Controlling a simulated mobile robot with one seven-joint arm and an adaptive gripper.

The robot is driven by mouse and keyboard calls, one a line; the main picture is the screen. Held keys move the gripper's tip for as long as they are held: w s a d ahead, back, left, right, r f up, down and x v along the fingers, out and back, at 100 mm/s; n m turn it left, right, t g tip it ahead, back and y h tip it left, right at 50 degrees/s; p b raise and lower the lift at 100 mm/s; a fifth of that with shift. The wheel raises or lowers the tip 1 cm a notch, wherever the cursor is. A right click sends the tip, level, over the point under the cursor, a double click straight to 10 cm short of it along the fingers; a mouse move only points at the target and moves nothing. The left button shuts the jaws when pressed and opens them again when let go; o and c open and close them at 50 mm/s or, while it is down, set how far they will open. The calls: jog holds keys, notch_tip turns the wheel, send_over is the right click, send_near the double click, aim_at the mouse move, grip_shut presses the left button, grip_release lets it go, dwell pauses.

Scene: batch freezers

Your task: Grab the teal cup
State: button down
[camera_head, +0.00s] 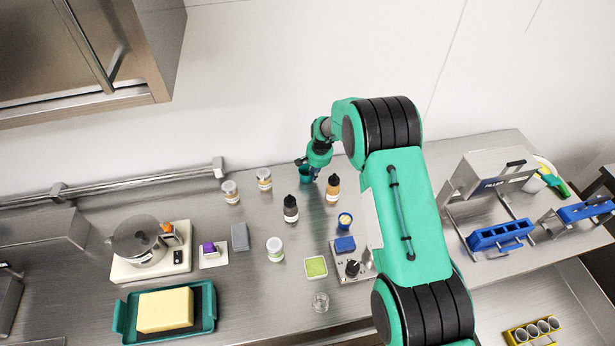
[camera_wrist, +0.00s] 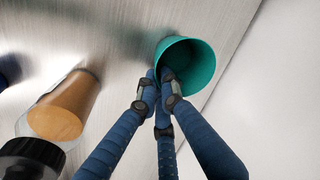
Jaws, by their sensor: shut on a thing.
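The teal cup (camera_wrist: 188,62) shows large in the wrist view, with its open mouth facing the camera. My gripper (camera_wrist: 160,88) has its blue fingers at the cup's near wall and is shut on it. One fingertip seems to reach inside the rim; the exact contact is partly hidden by the fingers. In the head view the teal cup (camera_head: 305,174) is small, at the back of the steel counter near the wall, and my gripper (camera_head: 312,170) is at it. I cannot tell whether the cup touches the counter.
An orange bottle with a black cap (camera_head: 333,189) stands close to the right of the cup; it also shows in the wrist view (camera_wrist: 62,108). A dark bottle (camera_head: 291,209) stands in front. Two jars (camera_head: 264,180) are to the left. The wall (camera_head: 270,100) is close behind.

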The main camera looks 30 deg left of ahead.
jog(key=shift+r, duration=0.2)
jog(key=shift+r, duration=0.7)
notch_tip(320, 180, up, 2)
jog(key=shift+b, duration=0.5)
jog(key=s+d+r+b, duration=0.1)
jog(key=s+d+b, duration=0.1)
jog(key=s+d, duration=0.9)
jog(key=shift+s, duration=0.35)
jog(key=shift+r, duration=0.1)
